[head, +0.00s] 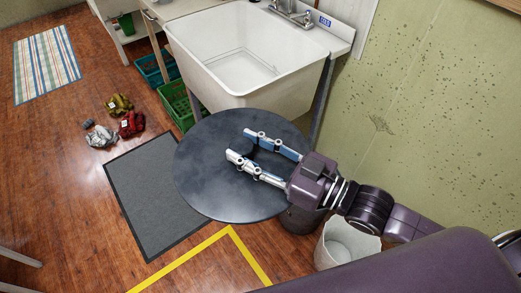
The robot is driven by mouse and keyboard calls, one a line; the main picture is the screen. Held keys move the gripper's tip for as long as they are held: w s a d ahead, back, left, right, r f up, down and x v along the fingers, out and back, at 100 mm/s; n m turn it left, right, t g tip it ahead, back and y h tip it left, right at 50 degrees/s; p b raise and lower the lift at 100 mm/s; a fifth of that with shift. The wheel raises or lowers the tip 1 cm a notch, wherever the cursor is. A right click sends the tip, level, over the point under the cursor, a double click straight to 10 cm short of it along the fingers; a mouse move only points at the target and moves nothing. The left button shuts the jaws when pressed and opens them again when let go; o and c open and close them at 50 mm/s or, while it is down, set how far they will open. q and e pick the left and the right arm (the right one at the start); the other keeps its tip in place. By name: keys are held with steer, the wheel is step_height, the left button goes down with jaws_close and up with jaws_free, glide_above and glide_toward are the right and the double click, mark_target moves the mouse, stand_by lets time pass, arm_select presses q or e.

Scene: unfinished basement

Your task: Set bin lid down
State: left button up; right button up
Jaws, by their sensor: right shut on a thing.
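The bin lid (215,190) is a large, round, dark grey disc in the middle of the head view, in front of the sink. My right gripper (240,145) reaches over it from the right. Its two pale fingers lie across the lid's top, on either side of a small dark part near its centre that looks like a handle. The gripper is shut on the lid there; the fingers partly hide the grip. I cannot tell how high the lid is above the floor. My left gripper is not in view.
A white sink (240,55) stands behind the lid. A grey mat (150,195) lies left of it, with yellow floor tape (190,262) in front. A whitish open bin (345,245) stands at right. Green crate (175,103) and small bags (131,124) are further back. Left floor is mostly clear.

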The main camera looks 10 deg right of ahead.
mark_target(223, 155)
steer(key=shift+w+a+r+n+g+y, duration=0.35)
steer(key=shift+a+n+g+y, duration=0.2)
steer(key=shift+a+g, duration=0.2)
steer(key=shift+w+a+r+n+g+y, duration=0.2)
steer(key=shift+w+a+n+g+y, duration=0.25)
steer(key=shift+a+n+g, duration=0.3)
steer(key=shift+w+a+r+n+g+y, duration=0.35)
steer(key=shift+a+g+y, duration=0.25)
steer(key=shift+a, duration=0.3)
steer(key=shift+a+n, duration=0.15)
steer(key=shift+n, duration=0.1)
steer(key=shift+g, duration=0.3)
